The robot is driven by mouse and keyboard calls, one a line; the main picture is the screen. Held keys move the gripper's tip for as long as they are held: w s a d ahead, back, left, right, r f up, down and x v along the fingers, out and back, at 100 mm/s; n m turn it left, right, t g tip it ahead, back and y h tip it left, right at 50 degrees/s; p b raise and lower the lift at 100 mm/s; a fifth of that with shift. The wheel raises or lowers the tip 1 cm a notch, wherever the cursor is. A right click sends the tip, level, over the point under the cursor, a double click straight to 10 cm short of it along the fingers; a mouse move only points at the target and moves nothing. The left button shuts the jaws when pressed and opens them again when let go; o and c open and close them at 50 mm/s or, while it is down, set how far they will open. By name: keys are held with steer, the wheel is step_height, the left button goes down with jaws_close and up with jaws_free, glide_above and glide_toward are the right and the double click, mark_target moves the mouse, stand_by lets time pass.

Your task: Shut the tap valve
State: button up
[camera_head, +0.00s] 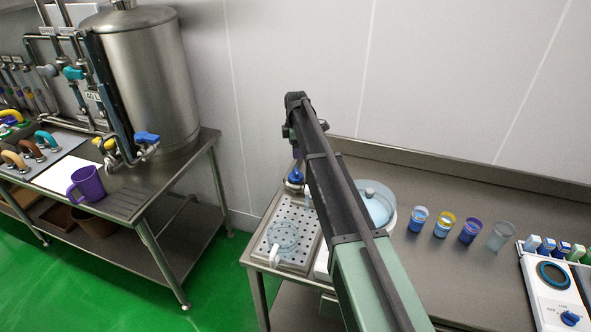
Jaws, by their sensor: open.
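A blue valve handle (147,137) sits on the metal tap at the foot of the steel tank, at the left. A second blue knob or valve (295,176) shows above the perforated tray, just left of my arm; its lower part is hard to make out. I cannot tell which of the two is the tap valve. My gripper (290,131) is at the far end of my raised arm, near the wall and above the second blue knob. It is open, with its fingers small and partly hidden by the arm. No contact with either valve is visible.
A clear jug (283,238) stands on the perforated tray (304,212). A lidded pot (376,205) is partly behind my arm. Several cups and a white device (558,292) stand at right. A purple mug (87,184) is on the left table. A floor gap separates the tables.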

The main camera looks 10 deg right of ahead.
mark_target(296, 171)
step_height(296, 171, down, 11)
steer(key=b, duration=1.1)
steer(key=shift+r, duration=0.1)
steer(key=shift+c, duration=0.5)
steer(key=c, duration=0.8)
steer(key=shift+m, duration=2.8)
